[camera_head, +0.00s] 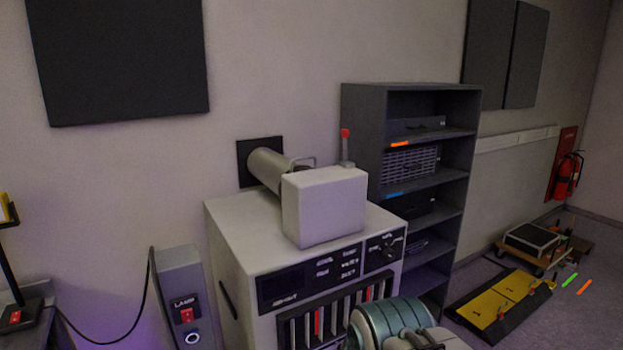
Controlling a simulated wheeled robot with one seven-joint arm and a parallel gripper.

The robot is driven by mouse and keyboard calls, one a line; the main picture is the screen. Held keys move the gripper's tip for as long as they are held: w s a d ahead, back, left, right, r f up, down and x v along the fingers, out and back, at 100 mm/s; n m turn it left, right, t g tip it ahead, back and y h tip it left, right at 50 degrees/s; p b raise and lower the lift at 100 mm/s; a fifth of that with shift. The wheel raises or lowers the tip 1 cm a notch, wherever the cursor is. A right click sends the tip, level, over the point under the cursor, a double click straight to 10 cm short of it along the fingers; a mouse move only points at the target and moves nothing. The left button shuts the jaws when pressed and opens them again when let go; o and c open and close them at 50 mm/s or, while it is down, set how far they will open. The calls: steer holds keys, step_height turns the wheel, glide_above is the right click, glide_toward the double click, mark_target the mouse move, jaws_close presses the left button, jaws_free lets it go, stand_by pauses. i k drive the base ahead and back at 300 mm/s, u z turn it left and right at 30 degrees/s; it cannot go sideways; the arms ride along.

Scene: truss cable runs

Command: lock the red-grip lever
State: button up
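The red-grip lever (345,149) stands roughly upright at the back right of a pale box (324,205). It has a short grey stem with a small red grip on top. Its lower end is hidden behind the box, so I cannot see its pivot or any latch. The box sits on a white cabinet (228,235), and a grey cylinder (266,168) runs from behind it to a dark plate on the wall. Part of my arm shows at the bottom edge, in front of the cabinet. My gripper's fingers are not in view.
A dark shelf rack (361,110) stands close to the right of the lever. A grey post (181,275) with a red switch stands left of the cabinet. A yellow-and-black ramp (500,300) and a low cart (538,243) lie on the floor at right.

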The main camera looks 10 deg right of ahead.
mark_target(345, 134)
steer(key=u, duration=0.05)
steer(key=k, duration=0.15)
steer(key=z, duration=0.85)
steer(key=i, duration=0.75)
steer(key=u, duration=0.85)
